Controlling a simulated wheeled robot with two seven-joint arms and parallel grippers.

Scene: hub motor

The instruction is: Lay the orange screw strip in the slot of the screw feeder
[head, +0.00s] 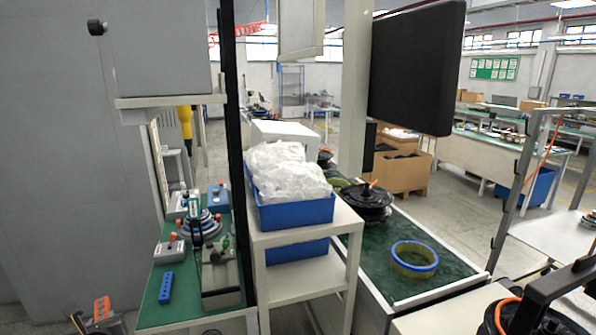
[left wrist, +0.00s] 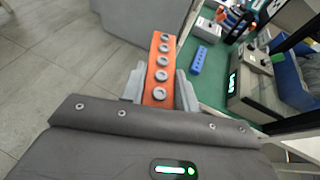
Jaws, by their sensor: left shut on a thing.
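The orange screw strip (left wrist: 160,62) carries a row of several grey screws. My left gripper (left wrist: 160,92) is shut on the strip's near part, and the rest of the strip sticks out beyond the fingers. In the head view the strip (head: 102,308) and the left gripper (head: 88,320) are at the lower left, over the floor, left of the green bench. The grey box with a small green display, apparently the screw feeder (left wrist: 247,92), stands on the bench; it also shows in the head view (head: 221,280). Its slot cannot be made out.
A blue strip (head: 166,288) lies on the green bench (head: 150,313) left of the feeder. Small devices (head: 197,226) stand behind it. A dark post (head: 240,200) and a white stand with a blue bin (head: 295,212) are on the right.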

